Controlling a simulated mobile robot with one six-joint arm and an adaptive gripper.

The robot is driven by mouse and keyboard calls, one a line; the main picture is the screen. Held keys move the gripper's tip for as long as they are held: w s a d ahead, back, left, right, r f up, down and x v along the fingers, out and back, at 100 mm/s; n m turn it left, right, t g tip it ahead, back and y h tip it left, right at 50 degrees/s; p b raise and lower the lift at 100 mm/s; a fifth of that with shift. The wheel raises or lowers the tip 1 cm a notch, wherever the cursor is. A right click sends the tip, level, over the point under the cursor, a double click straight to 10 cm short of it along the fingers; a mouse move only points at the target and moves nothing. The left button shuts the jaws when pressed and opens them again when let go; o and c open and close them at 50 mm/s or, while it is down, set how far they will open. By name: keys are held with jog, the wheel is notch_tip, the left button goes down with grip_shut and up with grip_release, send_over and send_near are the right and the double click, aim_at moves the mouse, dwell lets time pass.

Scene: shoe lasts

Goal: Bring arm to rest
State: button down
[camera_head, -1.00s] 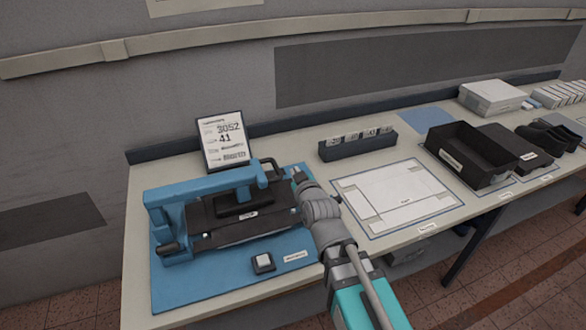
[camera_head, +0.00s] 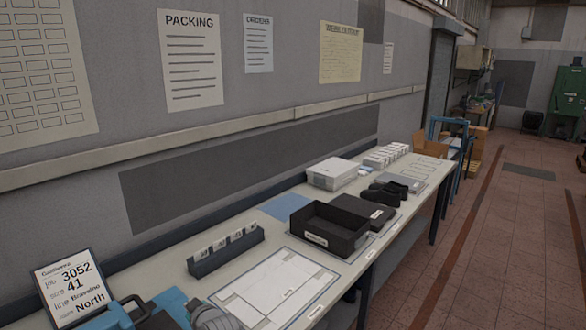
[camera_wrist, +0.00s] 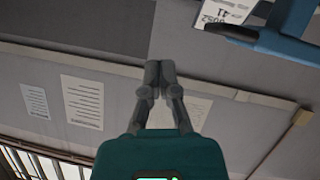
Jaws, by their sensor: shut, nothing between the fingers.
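My gripper (camera_wrist: 159,75) is shut and empty in the wrist view, its fingertips together in front of the grey wall. In the head view only a grey part of my arm shows at the bottom edge; the gripper itself is out of that view. The blue press frame (camera_head: 110,318) is cut off at the lower left of the head view. A blue bar of it (camera_wrist: 275,42) shows at the upper right of the wrist view, apart from the fingers. The job card (camera_head: 68,290) reads 3052, 41, North.
On the long bench stand a grey card holder (camera_head: 226,251), a black open box (camera_head: 328,232), a dark lid (camera_head: 364,210), black shoes (camera_head: 384,194) and a white box (camera_head: 332,174). The white packing mat (camera_head: 270,289) is bare. An open aisle (camera_head: 470,250) runs along the right.

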jog(key=w+d+f+m+g+h, duration=0.1)
jog(key=d+f+m+h, duration=0.15)
jog(key=d, duration=0.45)
jog(key=w+d+f+m+g+h, duration=0.1)
jog(key=w+d+f+g+h, duration=0.15)
jog(key=d, duration=0.55)
jog(key=w+d+f+m+h, duration=0.1)
jog(key=d+f+m, duration=0.1)
jog(key=d+f, duration=0.35)
jog(key=s+d+m+g+h, duration=0.1)
jog(key=s+d+m+g, duration=0.2)
jog(key=d, duration=0.8)
jog(key=s+d+f+m+g+h, duration=0.1)
jog(key=s+d, duration=0.4)
jog(key=d, duration=0.7)
jog(key=m+g+h, duration=0.1)
jog(key=m+g, duration=0.1)
jog(key=shift+s+d+f+g, duration=0.3)
jog(key=shift+s+g, duration=0.05)
jog(key=shift+s, duration=0.05)
jog(key=shift+a, duration=0.15)
